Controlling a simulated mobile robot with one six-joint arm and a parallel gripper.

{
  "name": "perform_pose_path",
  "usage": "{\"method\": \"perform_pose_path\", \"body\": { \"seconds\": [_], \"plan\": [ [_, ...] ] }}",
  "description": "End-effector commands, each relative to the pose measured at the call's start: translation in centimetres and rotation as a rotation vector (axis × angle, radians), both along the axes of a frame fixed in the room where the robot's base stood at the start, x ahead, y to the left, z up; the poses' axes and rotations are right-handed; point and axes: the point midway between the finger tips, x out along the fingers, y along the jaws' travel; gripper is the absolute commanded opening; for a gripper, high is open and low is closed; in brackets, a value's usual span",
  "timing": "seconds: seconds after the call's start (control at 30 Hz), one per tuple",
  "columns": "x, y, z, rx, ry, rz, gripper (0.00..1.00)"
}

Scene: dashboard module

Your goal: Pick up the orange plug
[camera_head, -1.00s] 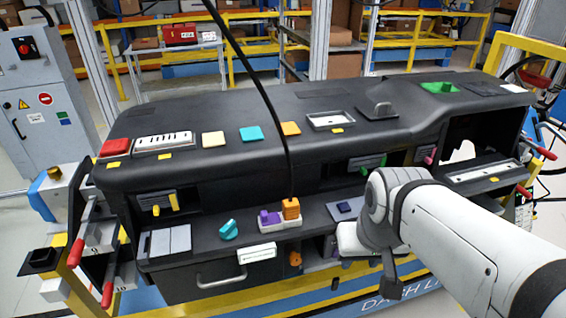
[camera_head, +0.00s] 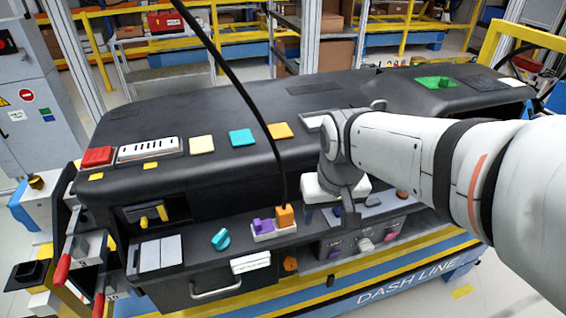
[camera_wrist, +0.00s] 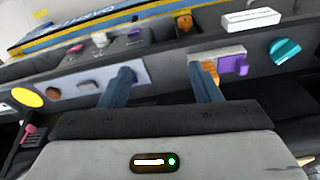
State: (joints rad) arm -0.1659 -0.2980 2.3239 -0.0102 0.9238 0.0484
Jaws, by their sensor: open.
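The orange plug (camera_head: 285,215) stands upright on a white base plate (camera_head: 274,231), beside a purple plug (camera_head: 262,226), on the dashboard's lower ledge. In the wrist view the orange plug (camera_wrist: 209,68) is partly hidden behind my right-hand finger, with the purple plug (camera_wrist: 233,65) just right of it. My gripper (camera_wrist: 160,85) is open, its two fingers apart with nothing between them.
A turquoise knob (camera_head: 221,239) and a white label block (camera_head: 250,262) sit left of the plugs. The dashboard's upper body (camera_head: 200,110) overhangs the ledge. A black cable (camera_head: 245,95) hangs down in front of it, near the orange plug. A yellow round button (camera_wrist: 27,97) shows at left in the wrist view.

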Motion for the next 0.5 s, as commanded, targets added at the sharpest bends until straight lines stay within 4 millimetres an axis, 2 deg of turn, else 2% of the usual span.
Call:
{"method": "perform_pose_path", "body": {
  "seconds": [0.03,0.1,0.23,0.37,0.5],
  "plan": [
    [1.5,1.5,1.0,-0.003,0.018,0.036,0.57],
    [3.1,3.3,1.5,-0.006,0.036,0.075,0.57],
    [5.2,6.0,1.9,-0.011,0.059,0.128,0.57],
    [6.1,7.3,1.6,-0.015,0.071,0.152,0.57],
    [6.4,7.6,0.2,-0.015,0.074,0.155,0.57]
  ]
}}
